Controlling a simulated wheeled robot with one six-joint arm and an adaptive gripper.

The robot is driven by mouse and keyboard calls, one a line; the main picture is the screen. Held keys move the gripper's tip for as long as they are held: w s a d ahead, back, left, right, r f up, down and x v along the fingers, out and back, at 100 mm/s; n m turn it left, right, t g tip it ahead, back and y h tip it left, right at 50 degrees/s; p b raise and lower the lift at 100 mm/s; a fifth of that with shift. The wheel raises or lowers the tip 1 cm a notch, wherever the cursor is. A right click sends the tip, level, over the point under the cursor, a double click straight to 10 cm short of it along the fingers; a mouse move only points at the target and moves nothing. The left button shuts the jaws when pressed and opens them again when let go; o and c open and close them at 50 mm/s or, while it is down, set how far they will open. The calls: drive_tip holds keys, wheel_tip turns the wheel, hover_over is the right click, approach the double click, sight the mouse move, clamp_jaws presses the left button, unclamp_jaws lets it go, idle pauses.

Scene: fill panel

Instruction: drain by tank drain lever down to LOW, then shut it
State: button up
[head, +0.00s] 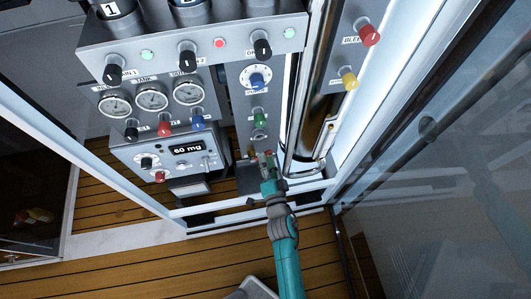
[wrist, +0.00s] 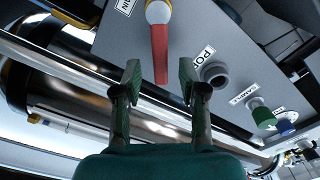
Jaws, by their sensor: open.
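The drain lever (wrist: 159,52) has a red handle on a pale round pivot, beside a label (wrist: 124,5) of which only the end, "IN", shows. In the wrist view the handle points down the picture, toward my gripper. My gripper (wrist: 160,78) is open, one fingertip on each side of the handle's free end, with gaps visible. In the head view my gripper (head: 268,156) is low at the panel, and the lever is mostly hidden there. The shiny tank (head: 306,95) stands right of the panel; it also shows in the wrist view (wrist: 60,80). I cannot read its level or a LOW mark.
A grey port (wrist: 214,73), a green sample knob (wrist: 262,116) and a blue knob (wrist: 285,127) lie right of the lever. Gauges (head: 151,97), a "60 mg" display box (head: 187,148), and red (head: 369,35) and yellow (head: 349,78) knobs surround the area. White frame posts stand nearby.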

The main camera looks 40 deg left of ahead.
drive_tip(key=shift+x, duration=1.55)
clamp_jaws()
